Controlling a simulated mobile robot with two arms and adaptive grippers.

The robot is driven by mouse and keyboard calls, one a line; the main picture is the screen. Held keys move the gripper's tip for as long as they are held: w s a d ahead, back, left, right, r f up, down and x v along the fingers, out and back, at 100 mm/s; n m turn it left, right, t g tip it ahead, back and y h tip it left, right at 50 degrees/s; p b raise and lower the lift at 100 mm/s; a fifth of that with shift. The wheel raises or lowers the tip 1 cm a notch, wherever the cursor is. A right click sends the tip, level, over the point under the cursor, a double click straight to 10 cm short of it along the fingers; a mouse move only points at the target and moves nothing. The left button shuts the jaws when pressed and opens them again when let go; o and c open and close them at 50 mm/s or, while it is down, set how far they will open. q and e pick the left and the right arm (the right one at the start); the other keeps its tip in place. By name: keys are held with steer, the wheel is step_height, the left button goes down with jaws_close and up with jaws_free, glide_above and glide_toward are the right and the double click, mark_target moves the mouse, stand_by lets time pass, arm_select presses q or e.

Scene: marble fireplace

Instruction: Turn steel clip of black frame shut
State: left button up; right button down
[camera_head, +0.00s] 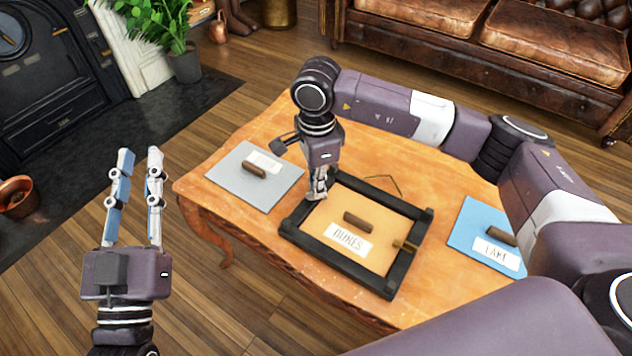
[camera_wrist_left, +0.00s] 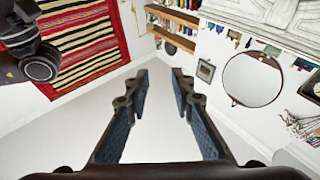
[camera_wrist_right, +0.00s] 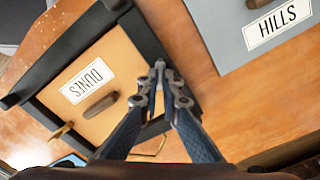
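The black frame (camera_head: 370,283) lies on the wooden table around a tan panel marked DUNES, which has a brown handle. It also shows in the right wrist view (camera_wrist_right: 85,37). A brass-coloured clip (camera_head: 405,245) sits on its right side and shows in the right wrist view (camera_wrist_right: 62,132). I cannot make out the steel clip; my right gripper (camera_head: 316,194) covers part of the frame's left side. Its fingertips meet at the frame's inner edge in the right wrist view (camera_wrist_right: 160,68); whether they pinch anything is unclear. My left gripper (camera_head: 140,155) is open, empty and raised left of the table.
A grey HILLS panel (camera_head: 233,187) lies left of the frame and a blue LAKE panel (camera_head: 468,225) lies right, each with a brown handle. A thin wire loop (camera_head: 385,182) rises at the frame's back edge. A leather sofa (camera_head: 430,18) stands beyond the table.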

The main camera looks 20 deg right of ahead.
steer(key=m, duration=0.2)
steer(key=m+p, duration=0.1)
steer(key=m, duration=0.2)
steer(key=shift+s+r+m, duration=0.1)
steer(key=shift+s+m, duration=0.15)
steer(key=shift+m, duration=0.05)
steer(key=m+p, duration=0.1)
steer(key=m, duration=0.3)
steer(key=shift+s+a+p, duration=0.15)
steer(key=shift+a+p, duration=0.05)
steer(key=shift+p, duration=0.15)
arm_select(q)
step_height(320, 180, down, 16)
steer(key=s+a+g+y, duration=0.1)
steer(key=a+g+y, duration=0.1)
steer(key=g, duration=0.6)
steer(key=shift+s+a+y, duration=0.2)
steer(key=shift+a+y, duration=0.05)
steer(key=shift+y, duration=0.25)
arm_select(e)
steer(key=shift+m, duration=0.7)
arm_select(q)
steer(key=shift+f, duration=0.1)
arm_select(e)
steer(key=c, duration=2.2)
jaws_free()
steer(key=shift+o, duration=0.2)
step_height(320, 180, up, 12)
